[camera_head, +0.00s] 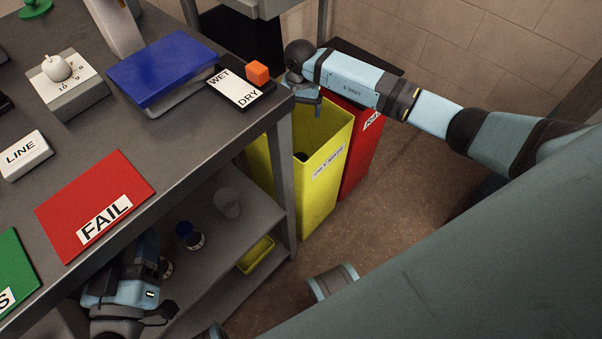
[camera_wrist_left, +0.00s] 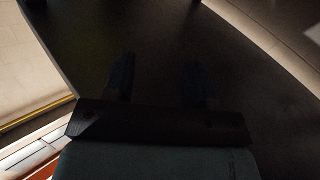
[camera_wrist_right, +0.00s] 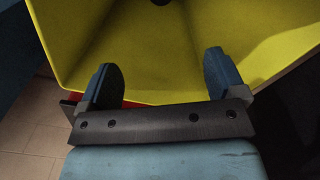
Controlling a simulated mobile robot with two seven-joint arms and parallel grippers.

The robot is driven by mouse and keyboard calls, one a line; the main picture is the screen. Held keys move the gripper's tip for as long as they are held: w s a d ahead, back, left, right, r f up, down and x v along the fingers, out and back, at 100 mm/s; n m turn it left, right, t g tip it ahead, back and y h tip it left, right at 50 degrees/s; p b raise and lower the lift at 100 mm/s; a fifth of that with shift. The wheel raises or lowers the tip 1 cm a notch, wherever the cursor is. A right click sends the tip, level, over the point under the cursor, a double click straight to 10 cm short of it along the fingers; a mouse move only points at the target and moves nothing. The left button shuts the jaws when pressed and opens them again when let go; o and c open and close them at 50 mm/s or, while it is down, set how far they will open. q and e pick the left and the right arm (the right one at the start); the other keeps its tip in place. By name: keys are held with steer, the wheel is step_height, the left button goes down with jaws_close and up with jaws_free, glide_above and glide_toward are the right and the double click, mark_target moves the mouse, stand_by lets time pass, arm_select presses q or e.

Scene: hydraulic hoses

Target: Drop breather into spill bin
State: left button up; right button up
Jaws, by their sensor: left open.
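My right gripper (camera_head: 308,97) is over the mouth of the yellow bin (camera_head: 325,180). In the right wrist view its two fingers (camera_wrist_right: 160,75) are spread with nothing between them, and the yellow bin's inside walls (camera_wrist_right: 140,45) lie beyond. A small dark object (camera_head: 301,157) shows low inside the bin; it may be the breather, but its shape is unclear. It is cut off at the top of the right wrist view (camera_wrist_right: 161,2). My left gripper is low by the table's front edge; in the dark left wrist view its fingers (camera_wrist_left: 160,80) are apart and empty.
A red bin (camera_head: 352,150) stands right behind the yellow one. A lower shelf (camera_head: 215,265) holds small containers.

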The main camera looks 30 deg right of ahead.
arm_select(q)
steer(key=shift+g+y, duration=0.7)
steer(key=shift+g, duration=0.2)
steer(key=f, duration=0.1)
steer(key=a+f+p, duration=0.1)
steer(key=f+p, duration=0.1)
steer(key=f, duration=0.1)
steer(key=shift+s+a, duration=0.25)
steer(key=shift+s, duration=0.05)
arm_select(e)
step_height(320, 180, up, 8)
steer(key=shift+f, duration=0.25)
arm_select(q)
steer(key=shift+w+r, duration=0.1)
steer(key=shift+r, duration=0.25)
